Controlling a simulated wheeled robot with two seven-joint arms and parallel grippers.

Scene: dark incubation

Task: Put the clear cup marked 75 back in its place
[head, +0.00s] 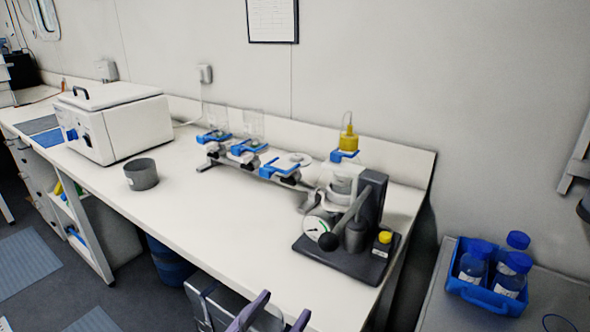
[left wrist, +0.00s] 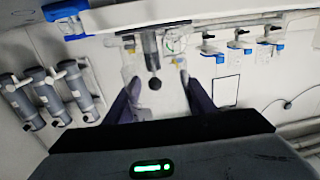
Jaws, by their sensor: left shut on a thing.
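My left gripper (head: 285,306) shows at the bottom edge of the head view, in front of the bench, with its two purple fingers apart. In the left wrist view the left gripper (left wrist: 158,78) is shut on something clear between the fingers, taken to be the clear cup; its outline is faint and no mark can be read. On the bench rack, a clear cup (head: 214,116) and a second clear cup (head: 252,126) stand in blue holders. The third blue holder (head: 282,168) has no cup in it. My right gripper is not in view.
A dark stand (head: 372,215) with a gauge (head: 314,228) and black-knobbed lever is at the bench's right end. A grey cup (head: 141,174) and white box (head: 115,122) stand left. The front middle of the bench (head: 215,225) is clear.

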